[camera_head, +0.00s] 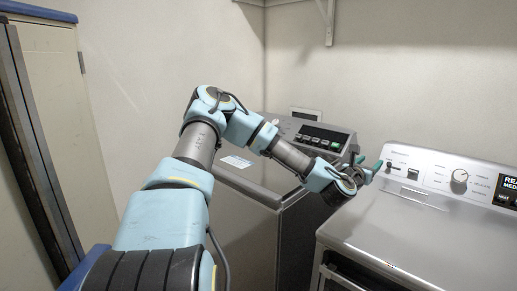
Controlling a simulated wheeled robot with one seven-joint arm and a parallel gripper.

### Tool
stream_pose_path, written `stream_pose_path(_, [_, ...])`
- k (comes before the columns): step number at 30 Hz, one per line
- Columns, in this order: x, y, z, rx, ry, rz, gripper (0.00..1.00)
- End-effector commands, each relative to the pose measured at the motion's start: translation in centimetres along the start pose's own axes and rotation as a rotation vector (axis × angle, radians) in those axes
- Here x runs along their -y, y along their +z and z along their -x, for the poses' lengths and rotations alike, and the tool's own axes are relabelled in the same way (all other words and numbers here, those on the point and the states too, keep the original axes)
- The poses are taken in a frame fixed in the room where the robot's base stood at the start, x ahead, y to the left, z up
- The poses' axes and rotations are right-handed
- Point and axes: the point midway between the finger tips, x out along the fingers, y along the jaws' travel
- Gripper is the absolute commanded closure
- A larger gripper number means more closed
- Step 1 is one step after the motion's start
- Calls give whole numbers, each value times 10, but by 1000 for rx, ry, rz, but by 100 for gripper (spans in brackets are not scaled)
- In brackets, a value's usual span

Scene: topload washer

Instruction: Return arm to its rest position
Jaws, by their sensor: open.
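My arm reaches from the bottom left up and across to the right, bent at a raised elbow. My gripper (367,166) is open at the arm's end, in front of the gap between the two machines and close to the left end of the right machine's control panel. Nothing shows between its fingers. I cannot tell whether a fingertip touches the panel. The topload washer (258,180) stands behind my arm, grey, with a dark control panel (318,136) at its back. My forearm hides part of its top, which looks shut.
A silver machine (430,232) with a knob (459,176) and a display stands at the right, close to my gripper. A door (62,90) and a dark frame are at the left. A shelf bracket (329,20) is on the back wall. Free air lies above both machines.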

Motion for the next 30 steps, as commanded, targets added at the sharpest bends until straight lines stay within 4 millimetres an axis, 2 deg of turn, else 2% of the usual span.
stream_pose_path(2, [0, 0, 0, 0, 0, 0, 43])
stream_pose_path(11, [11, -16, 11, -73, -88, -227, 43])
stream_pose_path(20, [15, -47, 39, -197, -244, -616, 43])
stream_pose_path(23, [8, -61, 56, -257, -322, -804, 43])
stream_pose_path(26, [-6, -76, 80, -335, -424, -1036, 43])
stream_pose_path(30, [-48, -91, 132, -476, -622, -1415, 43])
